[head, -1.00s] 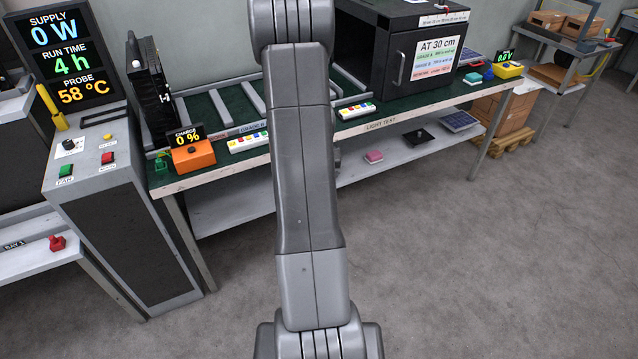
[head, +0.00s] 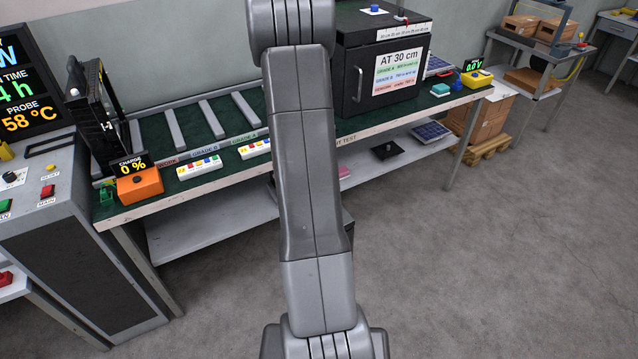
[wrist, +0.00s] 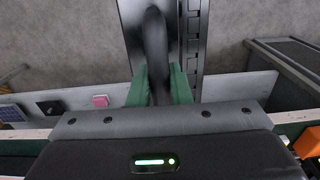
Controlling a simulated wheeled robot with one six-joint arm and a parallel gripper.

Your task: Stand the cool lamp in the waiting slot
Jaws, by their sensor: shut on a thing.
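My gripper (wrist: 160,88) shows in the wrist view with green fingers shut on the dark handle of a black lamp (wrist: 138,22). A ridged edge runs along the lamp's right side there. In the head view my arm hides the gripper and this lamp. Another black, finned lamp-like unit (head: 100,125) stands upright at the left end of the green-topped bench (head: 216,182). Grey rails (head: 212,118) divide the bench top into slots, with grade labels along the front. I cannot tell which slot is the waiting one.
An orange charge box (head: 139,185) and button strips (head: 199,168) line the bench front. A black test box (head: 390,80) stands right of the rails. A grey cabinet (head: 85,250) with buttons is at the left. The floor (head: 480,270) in front is clear.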

